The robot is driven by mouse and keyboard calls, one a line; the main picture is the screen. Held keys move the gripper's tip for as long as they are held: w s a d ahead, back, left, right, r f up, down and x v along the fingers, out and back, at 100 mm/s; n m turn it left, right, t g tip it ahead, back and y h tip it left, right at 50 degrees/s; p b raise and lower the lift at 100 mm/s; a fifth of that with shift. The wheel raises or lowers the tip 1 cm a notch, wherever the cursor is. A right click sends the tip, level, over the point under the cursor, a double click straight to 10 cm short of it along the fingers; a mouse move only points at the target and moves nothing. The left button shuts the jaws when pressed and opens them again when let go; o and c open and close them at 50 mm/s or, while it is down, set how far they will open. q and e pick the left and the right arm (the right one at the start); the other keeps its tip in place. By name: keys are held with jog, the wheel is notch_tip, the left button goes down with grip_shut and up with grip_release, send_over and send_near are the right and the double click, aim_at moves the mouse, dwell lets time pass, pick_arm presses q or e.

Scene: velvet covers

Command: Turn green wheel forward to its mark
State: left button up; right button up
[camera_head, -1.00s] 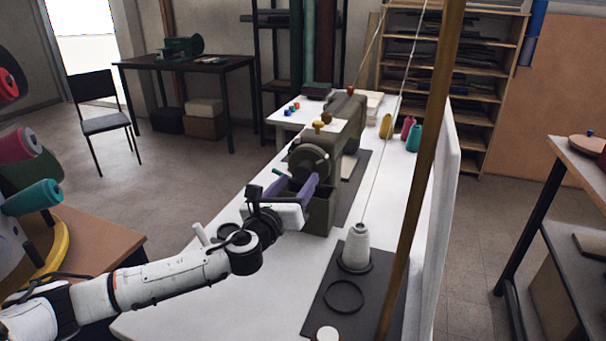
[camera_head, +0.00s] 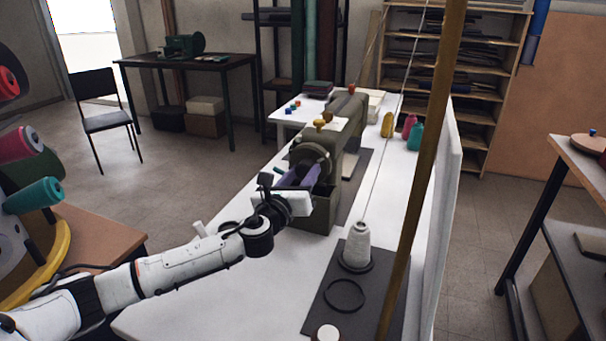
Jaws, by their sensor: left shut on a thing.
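The olive-green sewing machine (camera_head: 342,125) stands on the long white table. Its round wheel (camera_head: 312,154), grey-green with a paler rim, is on the machine's near end. My left gripper (camera_head: 304,174) reaches in from the left, and its purple fingers are shut on the lower part of the wheel. The gripper covers some of the wheel's lower edge. I cannot make out the mark on the wheel or machine. My right gripper is out of view.
A white thread cone (camera_head: 356,246) stands on a dark mat right of the gripper, with a black ring (camera_head: 344,295) nearer. A brown post (camera_head: 424,170) crosses the right side. Colored spools (camera_head: 35,194) are at left. The white table (camera_head: 205,300) is clear in front.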

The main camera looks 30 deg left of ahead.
pick_arm(q)
jog(key=n, duration=0.4)
jog(key=shift+n, duration=0.3)
jog(key=n, duration=0.4)
jog(key=shift+n, duration=0.3)
jog(key=n, duration=0.4)
jog(key=shift+n, duration=2.5)
jog(key=o, duration=1)
jog(key=shift+o, duration=0.2)
jog(key=shift+s, duration=0.1)
